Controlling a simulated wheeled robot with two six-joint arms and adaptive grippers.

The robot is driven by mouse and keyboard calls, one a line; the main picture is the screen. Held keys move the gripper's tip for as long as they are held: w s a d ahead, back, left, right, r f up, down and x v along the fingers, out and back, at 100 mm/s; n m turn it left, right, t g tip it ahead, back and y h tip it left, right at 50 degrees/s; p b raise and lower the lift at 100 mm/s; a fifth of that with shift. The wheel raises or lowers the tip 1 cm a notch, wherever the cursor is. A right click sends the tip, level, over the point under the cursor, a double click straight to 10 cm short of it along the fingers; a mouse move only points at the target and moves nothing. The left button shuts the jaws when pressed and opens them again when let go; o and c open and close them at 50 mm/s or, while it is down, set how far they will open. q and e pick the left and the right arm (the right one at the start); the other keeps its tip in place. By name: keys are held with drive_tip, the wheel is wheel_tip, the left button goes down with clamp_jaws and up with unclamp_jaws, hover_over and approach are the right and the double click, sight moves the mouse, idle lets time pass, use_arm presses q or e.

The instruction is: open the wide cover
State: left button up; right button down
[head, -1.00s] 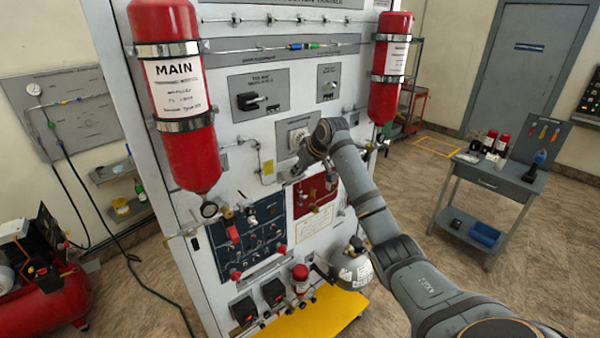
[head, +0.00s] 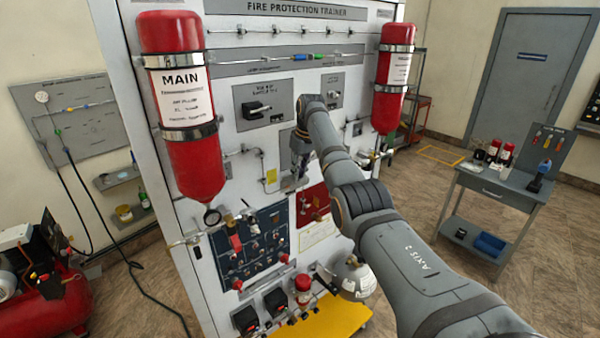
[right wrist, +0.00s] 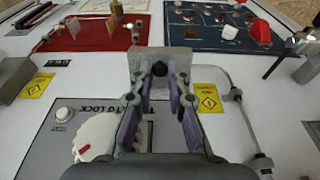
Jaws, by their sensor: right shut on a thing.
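My right gripper (head: 296,174) points down close to the white trainer's face, below a grey dial panel. My left gripper is not in view.
The red switch panel (head: 312,203) and blue switch panel (head: 250,245) lie below. A white dial (right wrist: 95,135) sits beside the gripper, and a thin pipe (right wrist: 240,105) runs close by. Red cylinders hang left (head: 180,100) and right (head: 392,80). A cart (head: 490,185) stands far right.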

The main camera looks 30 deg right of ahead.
idle(0.4)
drive_tip(key=c, duration=1.3)
unclamp_jaws()
drive_tip(key=shift+w, duration=0.1)
drive_tip(key=v, duration=1.2)
drive_tip(key=shift+f, duration=0.1)
